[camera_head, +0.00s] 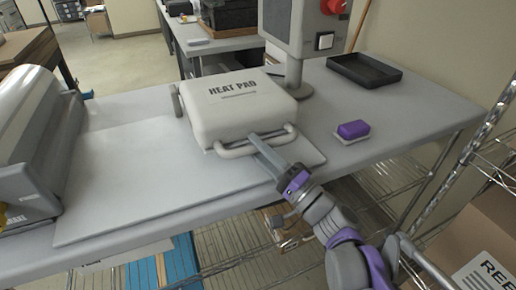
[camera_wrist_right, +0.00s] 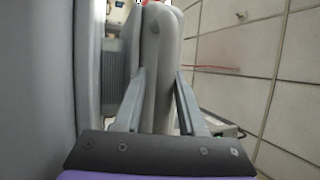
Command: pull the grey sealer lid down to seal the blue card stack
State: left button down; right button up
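The sealer lid (camera_head: 240,103) is pale grey, marked HEAT PAD, and lies about level on the table, with a bar handle (camera_head: 236,153) along its front edge. No blue card stack shows under it; the lid covers that space. My right gripper (camera_head: 256,140) reaches in from the lower right, its fingers crossing the handle at its middle. In the right wrist view, the fingers (camera_wrist_right: 159,75) stand apart on either side of a grey, rounded part (camera_wrist_right: 160,50) of the sealer. I cannot tell whether they pinch it. My left gripper is not in view.
A grey roller machine (camera_head: 45,140) stands at the left. A grey post with a control box (camera_head: 303,28) and red button stands behind the lid. A purple block (camera_head: 353,129) and a black tray (camera_head: 364,70) are at the right. Wire shelving lies beyond the table's front edge.

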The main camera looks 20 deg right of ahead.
jog(key=v, duration=1)
jog(key=shift+s+f, duration=0.15)
jog(key=shift+s, duration=0.2)
jog(key=shift+d, duration=0.15)
